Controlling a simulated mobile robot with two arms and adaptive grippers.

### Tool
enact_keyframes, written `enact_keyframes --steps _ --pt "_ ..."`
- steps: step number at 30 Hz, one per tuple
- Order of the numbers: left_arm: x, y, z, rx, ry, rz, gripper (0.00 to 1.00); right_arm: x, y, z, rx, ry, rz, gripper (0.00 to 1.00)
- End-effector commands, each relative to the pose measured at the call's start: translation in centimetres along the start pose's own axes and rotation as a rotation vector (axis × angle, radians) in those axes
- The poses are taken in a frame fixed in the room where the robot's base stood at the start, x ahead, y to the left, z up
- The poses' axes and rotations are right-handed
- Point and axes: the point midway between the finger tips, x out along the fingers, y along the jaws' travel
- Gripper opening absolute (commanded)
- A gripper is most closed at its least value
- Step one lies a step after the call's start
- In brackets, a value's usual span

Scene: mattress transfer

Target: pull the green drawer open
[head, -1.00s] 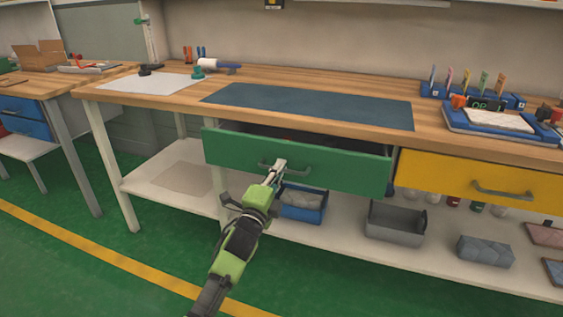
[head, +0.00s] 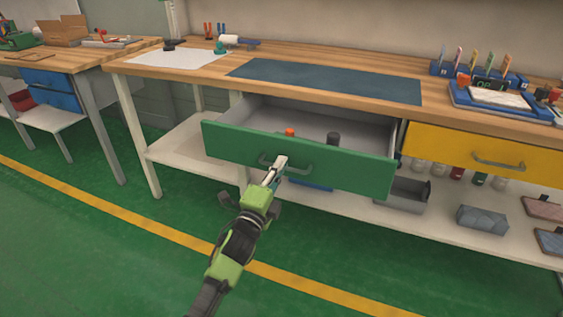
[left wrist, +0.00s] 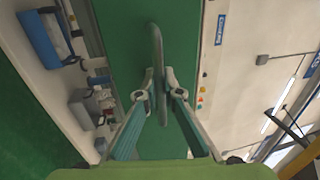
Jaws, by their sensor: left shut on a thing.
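The green drawer (head: 340,166) stands well out from under the wooden bench top in the head view. Its inside shows, with an orange-topped item (head: 289,132) and a dark item (head: 333,138) in it. A grey bar handle (head: 300,168) is on its front. My left gripper (head: 275,168) is shut on the left part of this handle. In the left wrist view the fingers (left wrist: 160,100) close around the handle (left wrist: 158,55) in front of the green drawer face (left wrist: 125,50). My right gripper is not in view.
A closed yellow drawer (head: 470,149) is to the right of the green one. A lower shelf (head: 410,222) holds bins and boxes. A blue mat (head: 330,80) lies on the bench top. Green floor (head: 330,240) in front is clear, with a yellow line.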

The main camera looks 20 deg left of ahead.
Motion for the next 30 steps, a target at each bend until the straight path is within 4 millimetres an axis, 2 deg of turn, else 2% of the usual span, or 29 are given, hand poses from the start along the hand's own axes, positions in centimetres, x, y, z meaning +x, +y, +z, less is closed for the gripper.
enact_keyframes --steps 12,13,14,15,25,30 --pt "-0.1 0.0 0.0 0.000 0.000 0.000 0.00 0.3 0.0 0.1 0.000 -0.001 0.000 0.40" --pt "-0.1 0.0 0.0 0.000 0.000 0.000 0.15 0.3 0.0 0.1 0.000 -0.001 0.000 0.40" --pt "-0.1 0.0 0.0 0.000 0.000 0.000 0.23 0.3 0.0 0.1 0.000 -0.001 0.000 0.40" --pt "-0.1 0.0 0.0 0.000 0.000 0.000 0.24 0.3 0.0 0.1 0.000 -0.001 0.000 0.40" --pt "-0.2 0.0 0.0 0.000 0.000 -0.001 0.24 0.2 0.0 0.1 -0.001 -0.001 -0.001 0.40" --pt "-2.1 0.1 0.0 0.000 0.000 0.001 0.24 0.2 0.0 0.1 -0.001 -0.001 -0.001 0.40"
